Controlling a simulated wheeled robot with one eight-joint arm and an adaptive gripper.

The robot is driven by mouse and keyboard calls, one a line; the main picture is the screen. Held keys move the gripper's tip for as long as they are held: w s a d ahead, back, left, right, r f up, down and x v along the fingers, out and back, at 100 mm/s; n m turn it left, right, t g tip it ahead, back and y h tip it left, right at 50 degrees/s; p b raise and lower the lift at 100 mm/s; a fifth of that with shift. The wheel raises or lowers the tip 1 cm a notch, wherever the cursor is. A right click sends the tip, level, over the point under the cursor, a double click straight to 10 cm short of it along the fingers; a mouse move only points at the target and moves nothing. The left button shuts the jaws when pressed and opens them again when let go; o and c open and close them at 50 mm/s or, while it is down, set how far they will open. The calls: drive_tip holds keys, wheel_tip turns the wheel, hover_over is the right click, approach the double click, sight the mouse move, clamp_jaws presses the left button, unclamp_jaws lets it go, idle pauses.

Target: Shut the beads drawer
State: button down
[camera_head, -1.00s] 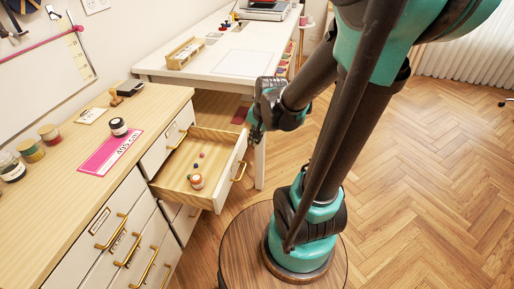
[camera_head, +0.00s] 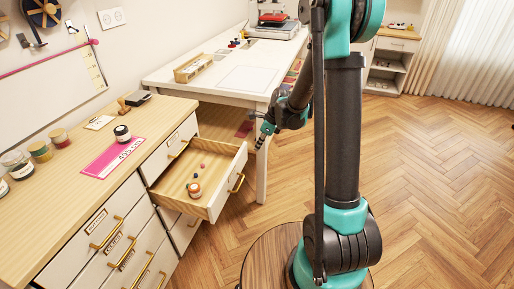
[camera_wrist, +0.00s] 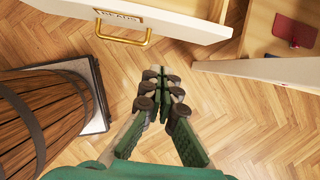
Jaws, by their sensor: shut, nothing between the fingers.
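The open drawer (camera_head: 199,207) juts out from the wooden-topped cabinet, with a small jar (camera_head: 194,189) and a few small beads inside. Its pale front panel has a brass handle (camera_head: 237,183). My gripper (camera_head: 262,139) is beyond the drawer's far front corner, apart from the panel. In the wrist view my gripper (camera_wrist: 163,82) is shut and empty, its fingertips over the floor below the panel.
Closed drawers (camera_head: 104,232) with brass handles line the cabinet. Its top holds a pink card (camera_head: 112,158), jars and small tools. A white table (camera_head: 215,84) stands behind, its leg (camera_head: 262,174) near my gripper. Wooden floor (camera_head: 430,190) to the right is clear.

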drive_tip(key=a+f, duration=0.2)
drive_tip(key=w+a+f, duration=0.1)
drive_tip(key=a+f, duration=0.1)
drive_tip(key=f, duration=0.1)
drive_tip(key=w+a+f, duration=0.1)
drive_tip(key=a+f, duration=0.1)
drive_tip(key=shift+w+a+f, duration=0.25)
drive_tip(key=shift+a+f, duration=0.05)
drive_tip(key=shift+a, duration=0.05)
drive_tip(key=w+a, duration=0.4)
drive_tip(key=a, duration=0.6)
drive_tip(key=w+a, duration=0.3)
drive_tip(key=a, duration=0.8)
drive_tip(key=shift+w+a, duration=0.25)
drive_tip(key=shift+w, duration=0.1)
